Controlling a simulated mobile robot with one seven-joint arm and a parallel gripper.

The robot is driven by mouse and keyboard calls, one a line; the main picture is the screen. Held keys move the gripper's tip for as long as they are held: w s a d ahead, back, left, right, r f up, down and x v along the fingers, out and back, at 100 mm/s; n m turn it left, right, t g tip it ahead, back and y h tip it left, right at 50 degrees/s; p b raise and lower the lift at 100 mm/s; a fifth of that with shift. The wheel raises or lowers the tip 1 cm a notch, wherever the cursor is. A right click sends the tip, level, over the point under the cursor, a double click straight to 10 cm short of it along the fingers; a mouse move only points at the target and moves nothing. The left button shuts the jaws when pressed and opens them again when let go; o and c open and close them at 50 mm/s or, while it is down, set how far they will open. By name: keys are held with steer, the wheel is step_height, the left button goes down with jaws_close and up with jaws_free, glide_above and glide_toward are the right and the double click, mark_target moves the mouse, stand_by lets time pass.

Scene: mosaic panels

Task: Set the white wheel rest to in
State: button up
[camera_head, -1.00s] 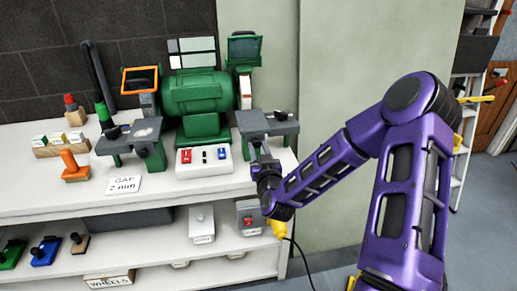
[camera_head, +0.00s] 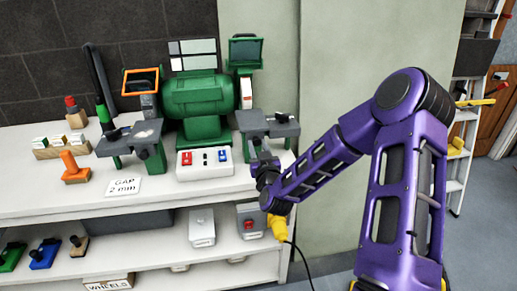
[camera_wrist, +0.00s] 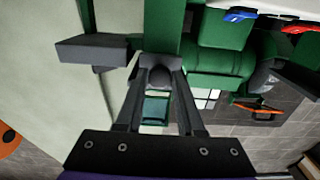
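The white wheel rest (camera_head: 268,126) is the grey flat table on the right side of the green grinder (camera_head: 196,95), before the white wheel (camera_head: 246,92). My gripper (camera_head: 263,160) is just below this rest, at its underside. In the wrist view, which looks upside down, the rest (camera_wrist: 90,49) lies at upper left. A dark round knob (camera_wrist: 160,76) sits between the fingertips of my gripper (camera_wrist: 160,70) and about fills the gap. I cannot tell whether the fingers press on it. The head view hides the knob behind the gripper.
The white bench (camera_head: 60,205) holds the left rest (camera_head: 130,137), a switch box (camera_head: 204,162), a "GAP 2 mm" card (camera_head: 124,186) and an orange-handled tool (camera_head: 74,168). Boxes stand on the shelf below. A pale wall (camera_head: 345,60) is at the right.

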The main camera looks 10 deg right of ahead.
steer(key=o, duration=0.4)
steer(key=shift+w, duration=0.25)
steer(key=shift+o, duration=0.2)
steer(key=s+p, duration=0.9)
steer(key=s, duration=0.8)
steer(key=shift+s+p, duration=0.25)
steer(key=shift+p, duration=0.1)
